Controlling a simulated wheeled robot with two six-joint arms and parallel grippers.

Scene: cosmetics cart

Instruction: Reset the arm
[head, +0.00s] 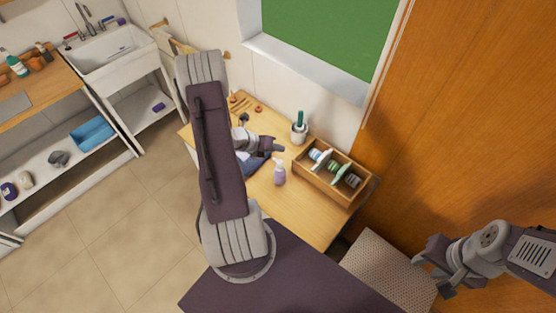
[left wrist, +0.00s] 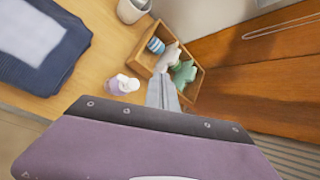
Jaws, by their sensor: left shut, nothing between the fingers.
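My left gripper (head: 279,148) is shut and empty above the wooden table (head: 310,222). My left arm crosses the table's left part and hides some of it. In the left wrist view the closed grey fingers (left wrist: 162,92) point toward the wooden box (left wrist: 198,80). The box also shows in the head view (head: 335,186), to the right of the gripper. My right gripper (head: 432,264) is off the table at the lower right, with nothing visible in it; its jaw gap is unclear.
A purple-white spray bottle (head: 279,174) stands in front of the left gripper. A cup with a green item (head: 300,128) stands at the back. A dark blue folded cloth (left wrist: 42,42) lies on the table. A wooden wall (head: 470,130) rises at right.

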